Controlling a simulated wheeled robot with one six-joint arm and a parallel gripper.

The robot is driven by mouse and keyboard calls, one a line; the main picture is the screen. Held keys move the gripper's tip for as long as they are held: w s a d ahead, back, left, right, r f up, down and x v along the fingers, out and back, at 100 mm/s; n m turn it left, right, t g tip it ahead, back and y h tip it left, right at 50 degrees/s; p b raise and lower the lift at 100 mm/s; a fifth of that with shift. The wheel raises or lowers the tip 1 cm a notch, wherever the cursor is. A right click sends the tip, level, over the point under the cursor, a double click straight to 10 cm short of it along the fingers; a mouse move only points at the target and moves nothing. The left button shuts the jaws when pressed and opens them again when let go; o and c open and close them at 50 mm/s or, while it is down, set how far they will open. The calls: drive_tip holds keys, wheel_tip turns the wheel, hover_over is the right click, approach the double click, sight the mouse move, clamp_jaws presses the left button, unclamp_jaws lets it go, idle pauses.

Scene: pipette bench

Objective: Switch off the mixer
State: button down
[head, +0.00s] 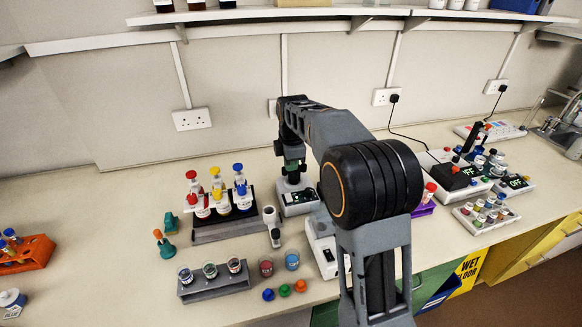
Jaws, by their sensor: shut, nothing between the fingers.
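My gripper (292,178) points down at the back middle of the bench, seen small and partly dark. It is shut and empty, just above or at a small white device (312,207) with a dark panel; I cannot tell whether it touches it. A second white device (325,251) with a dark switch stands in front, partly hidden by my arm. At the right a white device (430,160) with a black top and a red part has a display reading OFF. Which of these is the mixer is not clear from this view.
Left of my gripper stands a rack (222,229) of red, yellow and blue capped bottles. A grey rack (214,288) of vials and loose caps (285,290) lie in front. An orange rack (28,255) is far left. A vial tray (478,230) is right. The left bench is mostly clear.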

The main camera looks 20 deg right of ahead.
sight(289, 195)
drive_tip(key=shift+w+d+r+b, duration=0.15)
drive_tip(key=shift+w+b, duration=0.35)
drive_tip(key=shift+b, duration=0.45)
drive_tip(key=f, duration=0.4)
drive_tip(key=w+f+p, duration=0.1)
drive_tip(key=f, duration=0.4)
drive_tip(key=f+p, duration=0.1)
drive_tip(key=f, duration=0.4)
drive_tip(key=shift+w, duration=0.35)
